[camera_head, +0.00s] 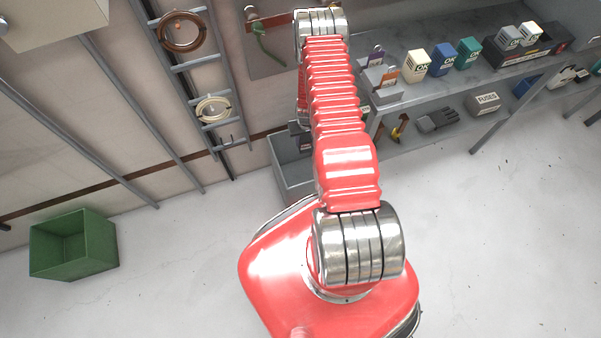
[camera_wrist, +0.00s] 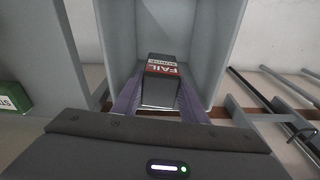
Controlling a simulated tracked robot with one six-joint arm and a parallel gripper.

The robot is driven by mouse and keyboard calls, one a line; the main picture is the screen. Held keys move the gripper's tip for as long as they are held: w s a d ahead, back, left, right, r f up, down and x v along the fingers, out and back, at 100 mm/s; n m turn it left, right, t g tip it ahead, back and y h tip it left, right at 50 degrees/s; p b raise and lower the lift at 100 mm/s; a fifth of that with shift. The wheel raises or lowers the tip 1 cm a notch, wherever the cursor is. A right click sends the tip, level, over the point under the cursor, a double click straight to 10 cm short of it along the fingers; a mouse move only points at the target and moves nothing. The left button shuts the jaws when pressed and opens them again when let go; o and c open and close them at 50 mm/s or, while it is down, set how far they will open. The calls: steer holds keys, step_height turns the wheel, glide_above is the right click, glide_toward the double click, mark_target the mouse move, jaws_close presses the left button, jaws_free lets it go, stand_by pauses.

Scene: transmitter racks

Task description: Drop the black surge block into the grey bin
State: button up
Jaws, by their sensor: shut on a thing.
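The black surge block (camera_wrist: 162,68) has a red and white label reading FAIL, upside down in the wrist view. My gripper (camera_wrist: 160,95) is shut on it, with a purple-grey finger on each side. Behind and around the block in that view are the tall walls of the grey bin (camera_wrist: 215,45). In the head view the grey bin (camera_head: 298,182) stands on the floor, partly hidden by my red arm. My gripper is mostly hidden behind the arm there, above the bin. The exact height of the block over the bin cannot be told.
A green bin (camera_head: 73,247) stands on the floor at left. A grey shelf bench (camera_head: 440,95) at right carries several labelled blocks, with gloves (camera_head: 437,119) and a FUSES box (camera_head: 484,103) below. Cable ladders (camera_head: 205,75) lean at the wall. The front floor is clear.

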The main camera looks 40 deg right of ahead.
steer(key=shift+f, duration=2.1)
steer(key=o, duration=1.2)
steer(key=shift+s+a+r, duration=0.1)
steer(key=shift+s+r, duration=0.15)
steer(key=shift+r, duration=2)
steer(key=shift+s+a+r, duration=0.1)
steer(key=shift+s+r, duration=0.2)
steer(key=shift+r, duration=2)
steer(key=shift+s+a+r, duration=0.1)
steer(key=shift+s+r, duration=0.15)
steer(key=shift+r, duration=2)
